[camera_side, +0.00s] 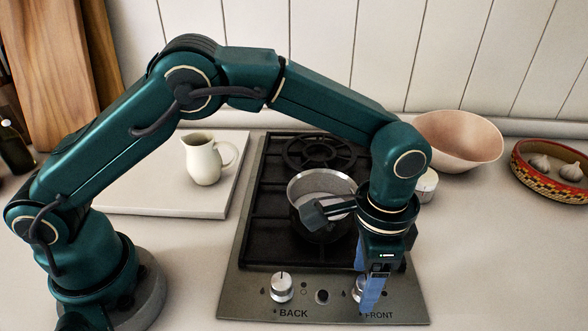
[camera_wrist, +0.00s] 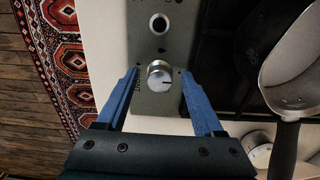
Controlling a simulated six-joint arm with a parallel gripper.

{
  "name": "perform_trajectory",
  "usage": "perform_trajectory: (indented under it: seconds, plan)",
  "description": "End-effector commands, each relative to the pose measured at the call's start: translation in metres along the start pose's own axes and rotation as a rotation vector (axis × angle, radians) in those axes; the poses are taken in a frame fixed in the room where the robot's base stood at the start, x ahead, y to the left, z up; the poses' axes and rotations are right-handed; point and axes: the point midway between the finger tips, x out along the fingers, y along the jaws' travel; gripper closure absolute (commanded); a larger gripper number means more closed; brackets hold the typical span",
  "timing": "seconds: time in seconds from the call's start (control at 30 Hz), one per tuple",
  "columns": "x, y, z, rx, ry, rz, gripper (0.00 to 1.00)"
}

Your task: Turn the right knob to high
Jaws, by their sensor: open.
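The right knob (camera_side: 357,288), silver and above the word FRONT on the steel control panel, is partly hidden by my gripper in the side view. In the wrist view the same knob (camera_wrist: 160,76) lies between my fingertips, with a small dark mark on its right part. My gripper (camera_wrist: 159,72) is open, one blue finger on each side of the knob, with a gap showing on both sides. In the side view my gripper (camera_side: 373,292) points down over the right end of the panel.
The left knob (camera_side: 281,287) and a small button (camera_side: 322,296) are on the same panel (camera_side: 240,293). A pot (camera_side: 303,186) stands on the hob close to my wrist, its handle (camera_wrist: 284,150) beside my right finger. A white dial-faced item (camera_side: 427,186) stands behind my wrist.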

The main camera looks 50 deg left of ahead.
Motion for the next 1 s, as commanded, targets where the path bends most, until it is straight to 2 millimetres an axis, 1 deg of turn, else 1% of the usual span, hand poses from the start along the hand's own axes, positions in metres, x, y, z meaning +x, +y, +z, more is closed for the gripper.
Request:
perform_trajectory:
  seconds: [0.2,0.23,0.27,0.3,0.4,0.77,1.0]
  plan:
    - [0.0006,-0.0001,0.0001,0.000,0.000,0.000,0.31]
    - [0.0005,-0.0001,0.0001,0.000,0.000,0.000,0.38]
    - [0.0005,-0.0001,0.0001,0.000,0.000,0.000,0.50]
    - [0.0005,-0.0001,0.0001,0.000,0.000,0.000,0.65]
    - [0.0004,-0.0001,0.0001,0.000,0.000,0.000,1.00]
    - [0.0000,0.0002,0.0000,-0.043,0.000,0.000,1.00]
    - [-0.0002,0.0010,-0.0004,-0.185,0.000,0.000,1.00]
